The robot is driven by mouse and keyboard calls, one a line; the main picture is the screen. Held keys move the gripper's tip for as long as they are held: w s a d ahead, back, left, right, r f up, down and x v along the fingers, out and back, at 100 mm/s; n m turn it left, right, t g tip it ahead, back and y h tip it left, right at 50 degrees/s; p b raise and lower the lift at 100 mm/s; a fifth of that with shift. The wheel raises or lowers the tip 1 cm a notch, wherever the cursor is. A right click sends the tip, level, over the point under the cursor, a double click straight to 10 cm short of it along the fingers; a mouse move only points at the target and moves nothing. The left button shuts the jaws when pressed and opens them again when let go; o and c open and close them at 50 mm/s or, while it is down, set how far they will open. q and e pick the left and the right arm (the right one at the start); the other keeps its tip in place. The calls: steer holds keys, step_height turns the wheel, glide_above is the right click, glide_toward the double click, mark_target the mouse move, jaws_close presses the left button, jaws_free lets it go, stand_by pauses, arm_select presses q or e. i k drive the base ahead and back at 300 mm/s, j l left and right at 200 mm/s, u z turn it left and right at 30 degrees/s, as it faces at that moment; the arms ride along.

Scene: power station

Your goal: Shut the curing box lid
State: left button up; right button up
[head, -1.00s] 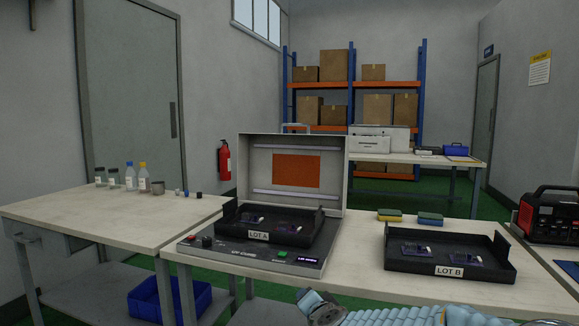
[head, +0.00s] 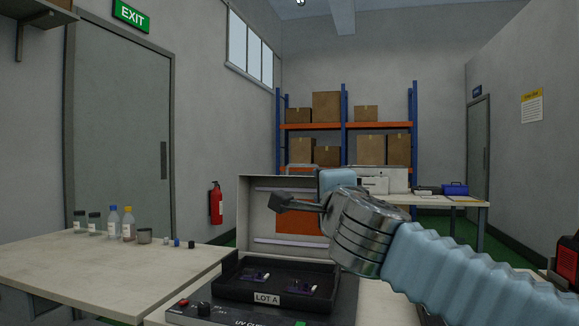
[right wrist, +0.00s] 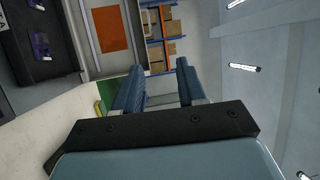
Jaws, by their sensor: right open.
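The curing box stands on the table with its lid (head: 258,205) raised upright at the back; an orange panel (head: 294,226) is on the lid's inner face. The box base (head: 182,313) holds the black LOT A tray (head: 226,291) with small purple boards in it. My right gripper (head: 282,203) is in front of the lid's upper part in the head view, and my arm hides the lid's right side. In the right wrist view my right gripper (right wrist: 158,82) is open and empty, with the lid's orange panel (right wrist: 112,28) to its left. My left gripper is not in view.
Several bottles (head: 113,220) and small jars stand on the left table (head: 80,265). Behind are a rear table with a white machine (head: 374,184) and a blue-orange shelf with boxes (head: 326,106). My right arm covers most of the right-hand table area.

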mark_target(259, 230)
steer(key=i+j, duration=0.1)
steer(key=i, duration=0.9)
